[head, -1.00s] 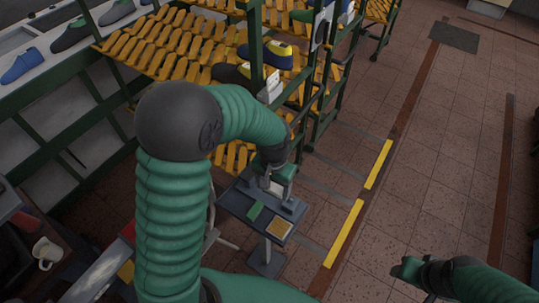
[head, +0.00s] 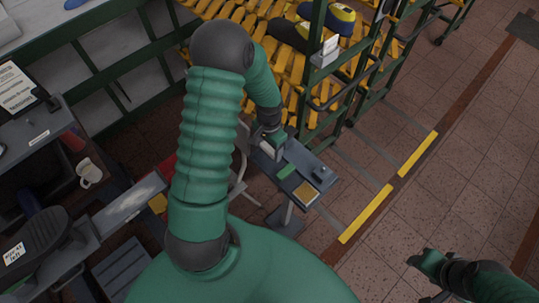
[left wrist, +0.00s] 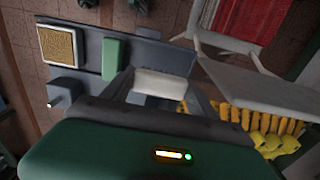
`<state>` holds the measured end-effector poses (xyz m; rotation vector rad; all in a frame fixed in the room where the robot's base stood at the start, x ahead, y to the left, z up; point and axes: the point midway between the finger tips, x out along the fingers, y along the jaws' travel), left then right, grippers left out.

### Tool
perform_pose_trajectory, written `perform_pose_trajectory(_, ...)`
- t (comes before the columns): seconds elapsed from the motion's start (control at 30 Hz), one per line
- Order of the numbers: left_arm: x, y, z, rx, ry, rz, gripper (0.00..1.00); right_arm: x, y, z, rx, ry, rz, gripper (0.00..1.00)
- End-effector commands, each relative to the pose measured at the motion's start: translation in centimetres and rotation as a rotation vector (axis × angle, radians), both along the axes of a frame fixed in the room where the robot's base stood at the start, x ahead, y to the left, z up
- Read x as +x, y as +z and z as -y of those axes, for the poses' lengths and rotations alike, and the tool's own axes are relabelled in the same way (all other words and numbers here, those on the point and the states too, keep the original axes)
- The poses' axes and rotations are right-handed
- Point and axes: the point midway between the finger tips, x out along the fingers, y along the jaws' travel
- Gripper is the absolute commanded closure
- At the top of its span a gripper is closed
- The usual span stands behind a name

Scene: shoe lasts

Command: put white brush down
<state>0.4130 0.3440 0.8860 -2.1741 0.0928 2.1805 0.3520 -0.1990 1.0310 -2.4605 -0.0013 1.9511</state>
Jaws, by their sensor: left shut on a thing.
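My left gripper (head: 270,148) is at the upper left end of a small grey stand top (head: 325,185) in the head view. In the left wrist view its fingers (left wrist: 160,92) are shut on a white brush (left wrist: 160,82). The brush is over or at the grey top; I cannot tell whether it touches. A green block (head: 286,171) and a square tan-yellow pad (head: 306,193) lie on the top, and also show in the left wrist view beside the brush. My right gripper (head: 428,262) is at the lower right, away from the stand; its fingers are unclear.
A green-framed rack (head: 318,65) with yellow slats and shoes stands just behind the stand. A grey-framed chair (head: 243,180) is left of it. A bench with a white mug (head: 89,172) is at the far left. The tiled floor at right is open.

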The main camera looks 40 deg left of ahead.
Motion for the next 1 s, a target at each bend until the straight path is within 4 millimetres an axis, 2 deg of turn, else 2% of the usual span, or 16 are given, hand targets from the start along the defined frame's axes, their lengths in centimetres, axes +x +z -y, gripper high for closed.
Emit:
perform_pose_trajectory(0.2, 0.0, -3.5, 0.0, -0.001, 0.000, -0.001, 0.79, 0.0, 0.4, 0.0, 0.000, 0.000, 0.000, 0.52)
perform_pose_trajectory(0.3, 0.0, -4.3, 0.0, 0.000, 0.000, 0.001, 0.79, 0.0, 0.9, 0.0, 0.000, 0.000, 0.000, 0.52)
perform_pose_trajectory(0.67, 0.0, -5.0, 0.0, 0.001, 0.001, 0.003, 0.79, 0.0, 0.4, 0.0, 0.000, 0.000, 0.000, 0.52)
perform_pose_trajectory(0.7, 0.0, -4.9, 0.0, 0.001, 0.001, 0.003, 0.30, 0.0, 0.4, 0.0, 0.000, 0.000, 0.000, 0.52)
perform_pose_trajectory(0.87, 0.0, -4.9, 0.0, 0.001, 0.001, 0.003, 0.11, 0.0, 0.5, 0.0, 0.000, 0.000, 0.000, 0.52)
perform_pose_trajectory(1.0, 0.1, -4.9, -0.1, 0.002, 0.002, 0.003, 0.11, 0.0, 0.5, 0.0, 0.000, 0.000, 0.000, 0.52)
